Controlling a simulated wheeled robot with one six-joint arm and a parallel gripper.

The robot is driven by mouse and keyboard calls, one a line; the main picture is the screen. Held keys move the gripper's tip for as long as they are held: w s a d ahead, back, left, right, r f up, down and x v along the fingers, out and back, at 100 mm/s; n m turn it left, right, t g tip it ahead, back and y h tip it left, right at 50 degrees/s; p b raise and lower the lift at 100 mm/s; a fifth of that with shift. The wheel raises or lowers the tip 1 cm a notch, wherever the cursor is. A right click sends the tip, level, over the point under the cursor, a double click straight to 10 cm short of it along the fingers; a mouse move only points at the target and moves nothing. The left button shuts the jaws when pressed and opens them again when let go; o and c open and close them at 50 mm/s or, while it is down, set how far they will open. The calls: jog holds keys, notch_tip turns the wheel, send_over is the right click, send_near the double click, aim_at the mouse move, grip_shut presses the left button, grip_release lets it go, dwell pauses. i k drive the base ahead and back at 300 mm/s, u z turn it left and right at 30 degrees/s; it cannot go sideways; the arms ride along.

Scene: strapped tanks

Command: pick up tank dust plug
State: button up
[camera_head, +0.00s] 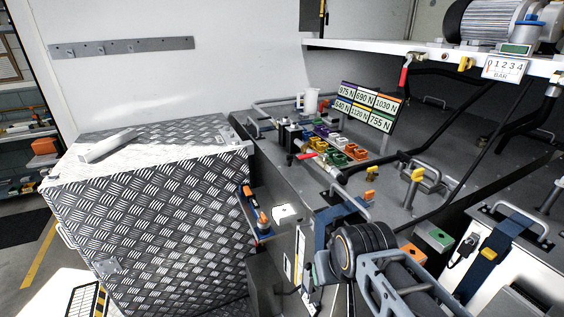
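I cannot tell for certain which item is the tank dust plug. Part of my arm shows at the bottom right, with a black round joint and grey links. It covers part of the bench front and a blue strap. I cannot make out my gripper's fingers.
A large diamond-plate metal box (150,215) stands at the left. A label board (368,106) rises behind the coloured pieces. A shelf (440,52) with a motor overhangs the bench. Black hoses (405,155) cross the bench. A white strapped unit (500,262) is at the right.

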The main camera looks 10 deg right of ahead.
aim_at(290, 157)
jog(key=u, duration=1.6)
jog(key=i, duration=2.45)
jog(key=z, duration=3.3)
jog(key=i, duration=0.5)
jog(key=z, duration=0.05)
